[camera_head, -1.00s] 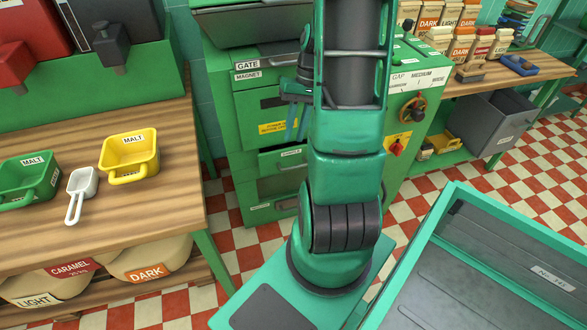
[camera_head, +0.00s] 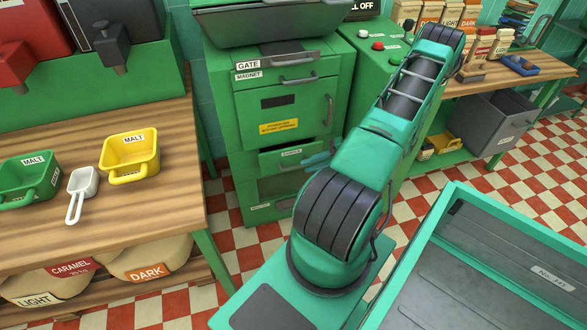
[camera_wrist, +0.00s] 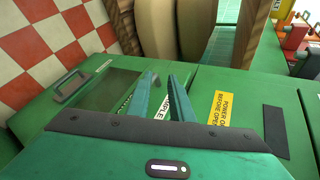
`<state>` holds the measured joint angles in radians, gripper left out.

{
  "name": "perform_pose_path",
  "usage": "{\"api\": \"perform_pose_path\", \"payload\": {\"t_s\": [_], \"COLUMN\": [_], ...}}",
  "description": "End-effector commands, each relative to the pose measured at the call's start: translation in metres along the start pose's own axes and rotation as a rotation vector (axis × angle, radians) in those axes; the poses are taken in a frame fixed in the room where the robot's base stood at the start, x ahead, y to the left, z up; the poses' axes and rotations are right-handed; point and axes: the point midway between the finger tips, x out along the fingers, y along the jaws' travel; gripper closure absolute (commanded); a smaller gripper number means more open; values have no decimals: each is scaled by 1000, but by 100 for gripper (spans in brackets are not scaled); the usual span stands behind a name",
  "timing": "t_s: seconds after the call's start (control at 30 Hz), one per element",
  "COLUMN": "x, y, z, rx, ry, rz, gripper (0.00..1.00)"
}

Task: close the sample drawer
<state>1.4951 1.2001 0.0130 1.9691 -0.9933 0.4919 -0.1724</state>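The sample drawer (camera_head: 273,161) is a green drawer with a white label in the lower front of the green mill cabinet. It looks pulled out a little, with a dark gap along its top. In the wrist view its label (camera_wrist: 182,110) shows partly behind my fingers. My gripper (camera_wrist: 163,80) is at the right part of the drawer front, its two teal fingers apart with a gap between them. In the head view the fingertips (camera_head: 317,159) show only partly beside my arm. The drawer's handle is hidden, and I cannot tell whether the fingers touch the drawer.
The gate and magnet drawer (camera_head: 290,66) and a door with a yellow label (camera_head: 278,126) lie above. A lower panel with a handle (camera_head: 285,203) lies below. A wooden bench (camera_head: 150,220) stands left, a grey bin (camera_head: 490,122) right. Checkered floor is clear between bench and cabinet.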

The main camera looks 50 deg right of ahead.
Motion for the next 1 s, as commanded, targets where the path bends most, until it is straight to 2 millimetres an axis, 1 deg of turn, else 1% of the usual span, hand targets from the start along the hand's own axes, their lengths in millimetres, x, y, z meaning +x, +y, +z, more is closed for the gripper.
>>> {"api": "perform_pose_path", "payload": {"t_s": [0.03,0.2,0.33,0.43,0.57,0.67,0.77,1.0], "x": [1,0,-2,-4,-5,-1,8,45], "y": [13,41,55,62,66,65,61,46], "z": [-2,-11,-16,-19,-21,-23,-27,-41], "rx": [25,75,102,115,123,125,124,124], "ry": [38,173,261,308,340,344,343,342], "rz": [-55,-216,-309,-355,-385,-392,-392,-391], "gripper": [80,80,80,80,80,80,80,80]}}
